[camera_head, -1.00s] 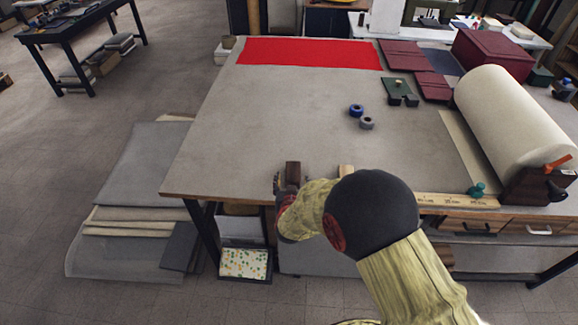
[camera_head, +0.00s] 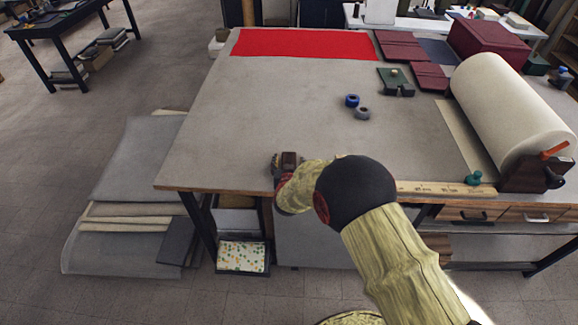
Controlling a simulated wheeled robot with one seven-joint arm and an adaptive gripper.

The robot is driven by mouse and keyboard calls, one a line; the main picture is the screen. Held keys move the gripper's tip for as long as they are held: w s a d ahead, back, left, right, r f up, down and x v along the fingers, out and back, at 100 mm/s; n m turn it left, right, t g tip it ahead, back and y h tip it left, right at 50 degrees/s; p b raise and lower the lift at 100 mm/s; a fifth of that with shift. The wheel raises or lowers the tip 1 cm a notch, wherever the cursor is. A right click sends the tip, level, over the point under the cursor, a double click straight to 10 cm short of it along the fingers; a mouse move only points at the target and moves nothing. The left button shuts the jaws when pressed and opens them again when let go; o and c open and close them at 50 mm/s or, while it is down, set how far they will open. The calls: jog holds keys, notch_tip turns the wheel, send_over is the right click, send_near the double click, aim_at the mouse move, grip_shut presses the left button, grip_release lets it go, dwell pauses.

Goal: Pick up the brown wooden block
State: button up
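The brown wooden block (camera_head: 290,158) is a small dark brown piece at the front edge of the worktable, left of the middle. Its lower part is hidden behind my gripper and wrist. My gripper (camera_head: 288,163) is at the block, with a dark finger showing close on the block's left side and a dark edge on its right. The fingers are small and partly hidden by my arm, so I cannot tell whether they press on the block or whether it is off the table.
The grey table top (camera_head: 260,110) is clear behind the block. Blue tape (camera_head: 352,100) and grey tape (camera_head: 362,113) lie further back. A wooden ruler (camera_head: 440,188) runs along the front edge, beside a large cream roll (camera_head: 515,105). Red cloth (camera_head: 305,44) lies at the back.

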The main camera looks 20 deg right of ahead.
jog(key=shift+c, duration=1.2)
jog(key=c, duration=1)
jog(key=shift+r, duration=0.1)
